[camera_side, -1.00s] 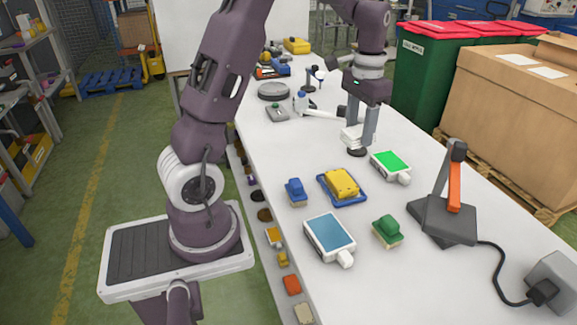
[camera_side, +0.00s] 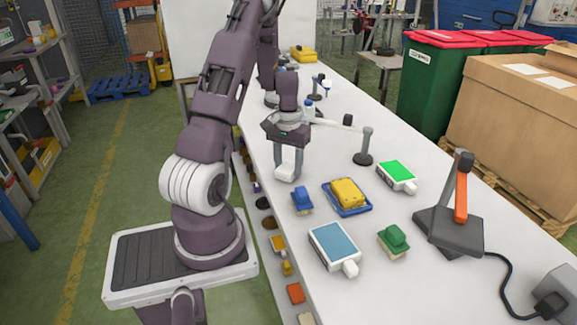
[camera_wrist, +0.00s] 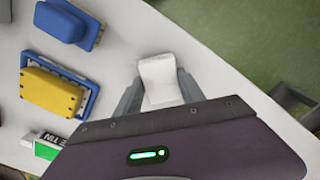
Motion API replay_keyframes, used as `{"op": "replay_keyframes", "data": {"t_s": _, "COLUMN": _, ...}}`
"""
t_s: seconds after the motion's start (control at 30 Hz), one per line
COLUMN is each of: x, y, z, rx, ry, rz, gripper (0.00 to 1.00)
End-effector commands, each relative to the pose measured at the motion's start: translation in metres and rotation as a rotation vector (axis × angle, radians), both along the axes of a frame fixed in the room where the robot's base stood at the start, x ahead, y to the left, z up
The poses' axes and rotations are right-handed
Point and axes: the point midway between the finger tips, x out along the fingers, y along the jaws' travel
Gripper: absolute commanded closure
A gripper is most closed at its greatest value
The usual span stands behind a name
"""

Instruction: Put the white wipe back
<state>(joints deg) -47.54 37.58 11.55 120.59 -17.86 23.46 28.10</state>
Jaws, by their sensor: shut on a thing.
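My gripper (camera_side: 288,175) is shut on the white wipe (camera_side: 287,163), near the left edge of the white table. In the wrist view the wipe (camera_wrist: 160,80) sticks out from between the two grey fingers (camera_wrist: 160,92). The fingers point down, and I cannot tell whether the wipe touches the table top. A grey post on a dark round base (camera_side: 364,150) stands upright to the right, with nothing on it.
Near my gripper are a blue brush-like block (camera_side: 302,200) and a yellow block on a blue tray (camera_side: 348,193). A green-screened device (camera_side: 397,174), blue-screened device (camera_side: 334,244), green block (camera_side: 393,240) and dark stand with orange arm (camera_side: 455,212) lie further right or nearer.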

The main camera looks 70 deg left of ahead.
Motion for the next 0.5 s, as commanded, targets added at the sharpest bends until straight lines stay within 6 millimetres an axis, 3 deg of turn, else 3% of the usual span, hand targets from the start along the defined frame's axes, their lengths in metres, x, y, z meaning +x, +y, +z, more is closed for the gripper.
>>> {"op": "replay_keyframes", "data": {"t_s": 0.37, "x": 0.0003, "y": -0.0001, "z": -0.0055, "rx": 0.0, "ry": 0.0, "rz": -0.001, "gripper": 0.92}}
{"op": "replay_keyframes", "data": {"t_s": 0.4, "x": 0.0004, "y": 0.0, "z": -0.0051, "rx": 0.001, "ry": -0.001, "rz": -0.002, "gripper": 0.46}}
{"op": "replay_keyframes", "data": {"t_s": 0.5, "x": 0.0005, "y": -0.0001, "z": -0.0049, "rx": 0.001, "ry": -0.001, "rz": -0.002, "gripper": 0.32}}
